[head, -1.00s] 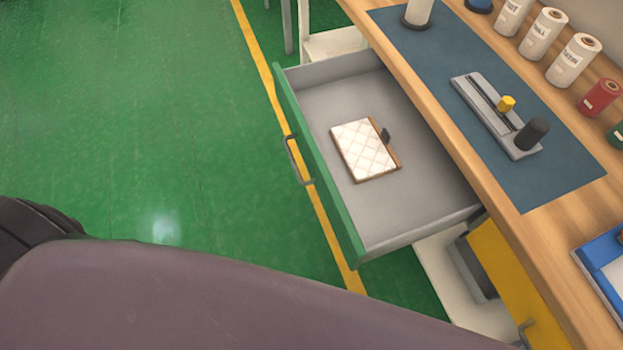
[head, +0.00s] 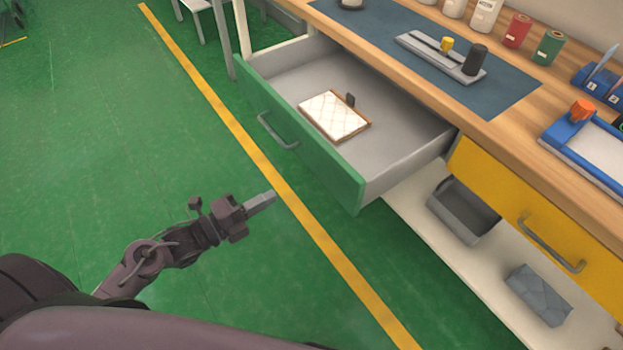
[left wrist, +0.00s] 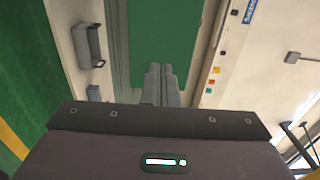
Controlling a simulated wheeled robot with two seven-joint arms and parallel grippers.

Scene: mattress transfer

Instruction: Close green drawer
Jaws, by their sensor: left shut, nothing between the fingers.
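The green drawer (head: 300,144) stands pulled out from under the wooden workbench, with its green front facing left and a grey handle (head: 277,131) on it. A small white quilted mattress on a brown base (head: 334,115) lies inside the drawer. My left gripper (head: 268,199) is shut and empty, in front of the drawer front and apart from it, over the green floor. In the left wrist view the closed fingers (left wrist: 160,84) point toward a green panel (left wrist: 165,45). My right gripper is not in view.
A closed yellow drawer (head: 532,215) is to the right of the green one. A grey bin (head: 463,208) and a grey block (head: 539,294) sit on the low shelf. Bottles, a tool and blue trays stand on the workbench (head: 500,125). The floor left of the drawer is clear.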

